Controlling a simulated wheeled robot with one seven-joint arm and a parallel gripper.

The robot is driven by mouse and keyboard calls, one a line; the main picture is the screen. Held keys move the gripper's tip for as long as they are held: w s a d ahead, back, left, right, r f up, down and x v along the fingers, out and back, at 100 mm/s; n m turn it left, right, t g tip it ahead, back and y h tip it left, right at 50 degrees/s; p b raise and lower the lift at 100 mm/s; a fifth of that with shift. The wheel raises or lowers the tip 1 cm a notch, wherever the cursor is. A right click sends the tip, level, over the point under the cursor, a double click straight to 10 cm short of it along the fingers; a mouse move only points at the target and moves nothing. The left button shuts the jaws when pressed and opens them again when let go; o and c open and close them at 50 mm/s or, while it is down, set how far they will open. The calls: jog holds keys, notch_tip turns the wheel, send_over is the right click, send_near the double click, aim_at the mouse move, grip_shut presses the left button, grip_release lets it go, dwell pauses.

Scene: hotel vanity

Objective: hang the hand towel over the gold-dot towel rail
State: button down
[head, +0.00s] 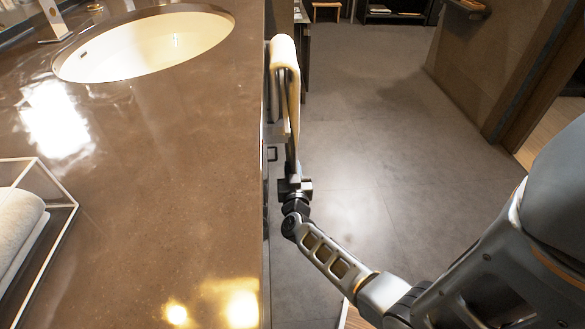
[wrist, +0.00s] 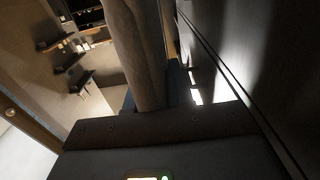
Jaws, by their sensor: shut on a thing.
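The cream hand towel (head: 285,60) is a folded, narrow bundle hanging just off the right edge of the vanity counter in the head view. My gripper (head: 292,155) is below it, beside the vanity front, shut on the towel; the fingertips are hard to make out. In the wrist view the towel (wrist: 138,50) is a shaded brownish column rising from behind a dark block. I cannot make out the gold-dot towel rail for sure, nor whether the towel touches a rail.
The brown counter (head: 170,190) with its oval sink (head: 145,50) fills the left. A wire-framed tray (head: 62,205) holds a rolled white towel (head: 18,225). A small dark handle (head: 271,154) is on the vanity front. The grey floor (head: 380,110) on the right is clear.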

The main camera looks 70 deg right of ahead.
jog(key=shift+f+b, duration=2.95)
jog(key=shift+f, duration=1.1)
jog(key=c, duration=0.9)
grip_release()
jog(key=shift+p+v, duration=1.4)
jog(key=shift+v, duration=2.5)
jog(key=shift+a, duration=0.1)
